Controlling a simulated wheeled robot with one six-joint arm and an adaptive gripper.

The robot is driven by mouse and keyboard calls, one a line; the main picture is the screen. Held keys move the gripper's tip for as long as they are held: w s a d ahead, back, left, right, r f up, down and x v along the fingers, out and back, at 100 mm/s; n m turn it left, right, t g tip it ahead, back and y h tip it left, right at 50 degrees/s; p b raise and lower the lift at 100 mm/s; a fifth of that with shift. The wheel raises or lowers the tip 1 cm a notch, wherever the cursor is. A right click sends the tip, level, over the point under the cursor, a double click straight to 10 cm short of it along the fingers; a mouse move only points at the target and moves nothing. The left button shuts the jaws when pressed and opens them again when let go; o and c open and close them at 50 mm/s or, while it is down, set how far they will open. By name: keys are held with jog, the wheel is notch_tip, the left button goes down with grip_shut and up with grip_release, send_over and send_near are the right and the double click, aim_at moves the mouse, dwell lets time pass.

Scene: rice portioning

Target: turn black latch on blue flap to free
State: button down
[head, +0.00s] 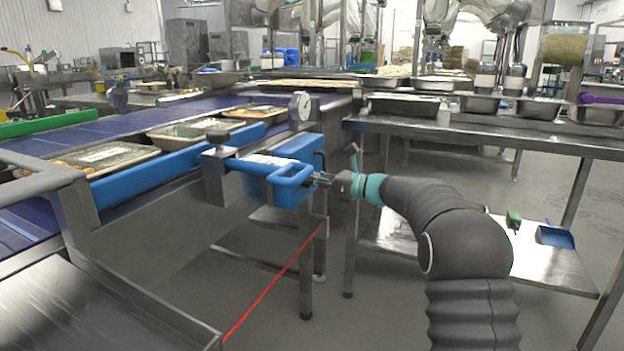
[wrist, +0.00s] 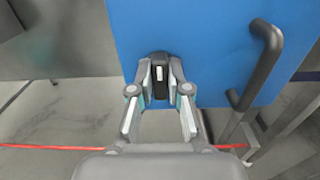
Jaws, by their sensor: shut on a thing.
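The blue flap (wrist: 205,45) fills the upper middle of the wrist view, its face toward me. The black latch (wrist: 159,82) stands upright near its lower left part. My gripper (wrist: 159,66) has a finger on each side of the latch and is shut on it. In the head view my gripper (head: 326,180) reaches the blue flap (head: 308,150) at the side of the conveyor. The latch is too small to make out there.
A black bar handle (wrist: 262,70) is on the flap, right of my gripper. The conveyor (head: 120,128) carries several filled trays (head: 103,157). A steel table (head: 470,128) with pans stands at right. Bare floor lies between them, with a red line (head: 272,285).

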jog(key=shift+s+a+f+n+b, duration=0.1)
jog(key=shift+n+b, duration=1.4)
jog(key=shift+n, duration=1.45)
jog(key=shift+s+d+f+n+b, duration=0.1)
jog(key=shift+n+b, duration=1.45)
jog(key=shift+n, duration=1.45)
jog(key=shift+s+a+f+n+b, duration=0.1)
jog(key=shift+n+b, duration=1.4)
jog(key=shift+n, duration=1.45)
jog(key=c, duration=1.1)
grip_release()
